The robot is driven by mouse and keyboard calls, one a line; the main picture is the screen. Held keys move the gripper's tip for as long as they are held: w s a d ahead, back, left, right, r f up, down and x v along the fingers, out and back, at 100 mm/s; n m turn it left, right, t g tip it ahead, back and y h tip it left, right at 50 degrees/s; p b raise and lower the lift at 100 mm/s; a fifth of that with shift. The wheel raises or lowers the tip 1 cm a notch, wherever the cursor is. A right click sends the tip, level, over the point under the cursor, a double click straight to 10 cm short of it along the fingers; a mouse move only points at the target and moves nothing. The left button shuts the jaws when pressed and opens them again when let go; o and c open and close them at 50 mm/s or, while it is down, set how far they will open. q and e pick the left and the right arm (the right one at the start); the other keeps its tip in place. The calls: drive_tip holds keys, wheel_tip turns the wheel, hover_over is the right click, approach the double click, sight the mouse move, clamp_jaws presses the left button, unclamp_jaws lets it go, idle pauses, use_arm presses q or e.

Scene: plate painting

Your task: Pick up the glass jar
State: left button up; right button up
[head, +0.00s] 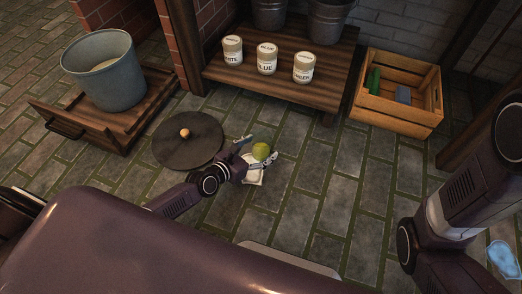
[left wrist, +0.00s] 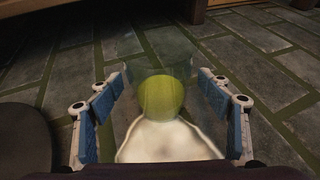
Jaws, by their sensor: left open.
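The glass jar (left wrist: 157,64) is clear and shows faintly in the left wrist view, upright between my left fingers. A yellow-green round thing (left wrist: 161,97) appears inside or behind the glass; it also shows in the head view (head: 261,151). A white shape (left wrist: 168,141) lies in front of or under it. My left gripper (head: 262,151) is open around the jar, with a blue-padded finger on each side and gaps visible. The jar's outline is hard to make out in the head view.
A dark round lid (head: 188,146) with a knob lies left of my gripper. A metal bucket (head: 105,75) stands on a wooden platform. Labelled paint cans (head: 267,59) stand on a low shelf. A wooden crate (head: 392,112) is at right. Open paving lies between.

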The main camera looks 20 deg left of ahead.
use_arm(q)
drive_tip(key=shift+w+d+f, duration=0.1)
drive_tip(key=shift+w+f, duration=0.05)
drive_tip(key=shift+w, duration=0.2)
drive_tip(key=c, duration=1.3)
drive_tip(key=shift+c, duration=0.8)
